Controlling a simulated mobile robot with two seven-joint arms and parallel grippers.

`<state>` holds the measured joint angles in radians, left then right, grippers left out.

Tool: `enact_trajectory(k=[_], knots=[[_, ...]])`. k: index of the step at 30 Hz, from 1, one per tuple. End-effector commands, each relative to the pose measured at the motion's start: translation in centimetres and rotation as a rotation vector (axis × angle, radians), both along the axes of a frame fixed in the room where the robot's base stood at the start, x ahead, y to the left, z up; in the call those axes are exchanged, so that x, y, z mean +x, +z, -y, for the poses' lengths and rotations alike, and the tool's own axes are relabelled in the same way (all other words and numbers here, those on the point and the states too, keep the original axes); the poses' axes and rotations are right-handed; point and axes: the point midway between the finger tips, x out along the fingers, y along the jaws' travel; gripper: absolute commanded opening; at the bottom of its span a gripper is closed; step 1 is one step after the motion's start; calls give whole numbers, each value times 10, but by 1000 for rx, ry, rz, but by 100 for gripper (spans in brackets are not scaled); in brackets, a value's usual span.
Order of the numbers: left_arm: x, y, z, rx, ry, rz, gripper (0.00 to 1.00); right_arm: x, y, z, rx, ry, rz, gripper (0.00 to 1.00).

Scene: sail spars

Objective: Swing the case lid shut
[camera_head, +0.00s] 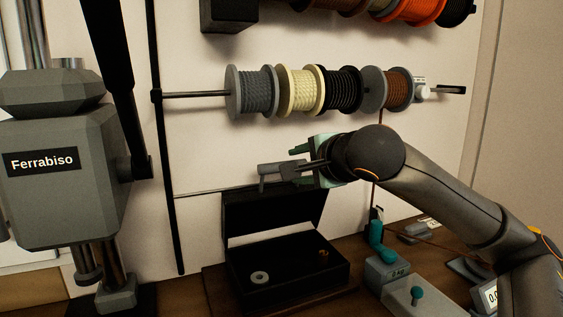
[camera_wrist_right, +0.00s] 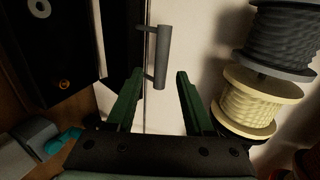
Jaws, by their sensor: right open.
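The black case (camera_head: 292,288) sits on the bench with its lid (camera_head: 270,215) standing upright at the back. It also shows in the right wrist view (camera_wrist_right: 62,75), with the lid (camera_wrist_right: 122,40) to its right. A grey bar handle (camera_head: 270,171) sits at the lid's top edge; it also shows in the right wrist view (camera_wrist_right: 161,57). My right gripper (camera_wrist_right: 160,74) is open and empty, its green fingers on either side of the handle's near end in that view. I cannot tell whether the handle is between the fingertips or just beyond. My left gripper is not in view.
A pale ring (camera_head: 259,277) and a small copper piece (camera_head: 323,254) lie in the case. A grey Ferrabiso press (camera_head: 60,190) stands left. Line spools (camera_head: 300,90) hang on a wall rod above.

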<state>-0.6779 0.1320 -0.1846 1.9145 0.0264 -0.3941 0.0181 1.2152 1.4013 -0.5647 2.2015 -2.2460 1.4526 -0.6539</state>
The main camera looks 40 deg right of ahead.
Motion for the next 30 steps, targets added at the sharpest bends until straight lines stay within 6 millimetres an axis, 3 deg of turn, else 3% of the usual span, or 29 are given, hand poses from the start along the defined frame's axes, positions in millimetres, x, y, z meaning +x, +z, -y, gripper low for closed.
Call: enact_trajectory(k=[8, 20, 30], knots=[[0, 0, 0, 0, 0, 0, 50, 16, -5, 9, -9, -11, 3, 52], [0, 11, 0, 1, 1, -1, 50, 70, -25, 25, -6, -8, 1, 52], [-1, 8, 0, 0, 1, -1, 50, 70, -26, 25, -7, -9, 4, 16]])
